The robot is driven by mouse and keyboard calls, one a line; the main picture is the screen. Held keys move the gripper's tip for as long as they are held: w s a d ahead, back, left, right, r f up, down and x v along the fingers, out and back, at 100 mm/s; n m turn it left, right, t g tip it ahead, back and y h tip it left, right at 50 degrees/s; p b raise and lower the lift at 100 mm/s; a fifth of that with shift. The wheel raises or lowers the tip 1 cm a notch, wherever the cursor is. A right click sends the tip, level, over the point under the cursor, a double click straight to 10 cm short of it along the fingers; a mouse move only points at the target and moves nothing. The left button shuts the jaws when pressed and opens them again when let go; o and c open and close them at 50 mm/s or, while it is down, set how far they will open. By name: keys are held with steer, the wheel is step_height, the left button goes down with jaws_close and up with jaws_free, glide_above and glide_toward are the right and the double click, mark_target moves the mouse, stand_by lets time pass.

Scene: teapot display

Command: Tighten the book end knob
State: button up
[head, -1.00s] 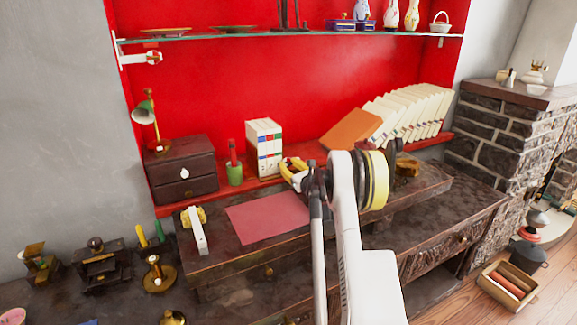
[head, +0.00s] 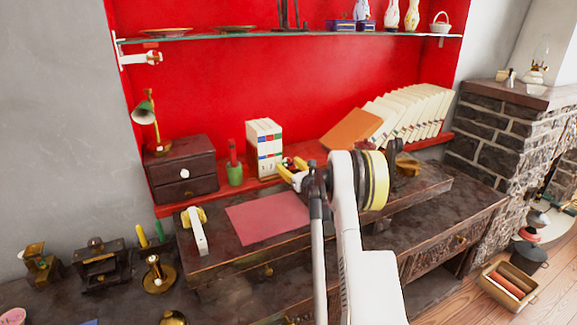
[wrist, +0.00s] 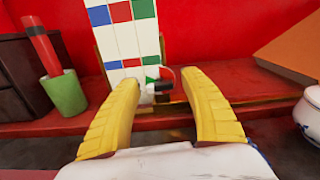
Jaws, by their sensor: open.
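White books with coloured squares (head: 264,143) stand upright on the red shelf; they fill the top middle of the wrist view (wrist: 126,40). Thin brass-coloured edges beside them look like the book end. A small dark knob-like part (wrist: 162,87) sits low in front of the books, with a thin pale loop by it; I cannot tell its exact shape. My gripper (wrist: 160,79) has its two yellow fingers open, one on each side of this part, with visible gaps. In the head view, my gripper (head: 291,170) is at the books' lower right, and the knob is not clear there.
A green cup with a red stick (wrist: 63,92) is left of the books, next to a dark drawer box (head: 181,170). An orange book (head: 350,129) leans at right. A white rounded object (wrist: 309,112) is at the wrist view's right edge.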

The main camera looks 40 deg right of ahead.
steer(key=v, duration=1.2)
steer(key=w+a+r+n+g+y, duration=0.1)
steer(key=a+r+n+y, duration=0.1)
steer(key=a+r+n, duration=0.3)
steer(key=w+a+n+y, duration=0.1)
steer(key=a+n, duration=0.1)
steer(key=a, duration=0.5)
steer(key=a+r+n+g+y, duration=0.1)
steer(key=a+r+n+y, duration=0.1)
steer(key=a+r+n, duration=0.3)
steer(key=s+a+n+g+y, duration=0.1)
steer(key=s+a+n+g, duration=0.2)
steer(key=a, duration=0.5)
steer(key=s+a+n+y, duration=0.1)
steer(key=s+a+n, duration=0.2)
steer(key=a+n, duration=0.35)
steer(key=s+a+n+g, duration=0.3)
steer(key=s+a+n, duration=0.4)
steer(key=s+a, duration=0.4)
steer(key=s+a+f+n+g+h, duration=0.2)
steer(key=s+f+n, duration=0.2)
steer(key=s+n, duration=0.5)
steer(key=s, duration=0.5)
steer(key=shift+h, duration=0.3)
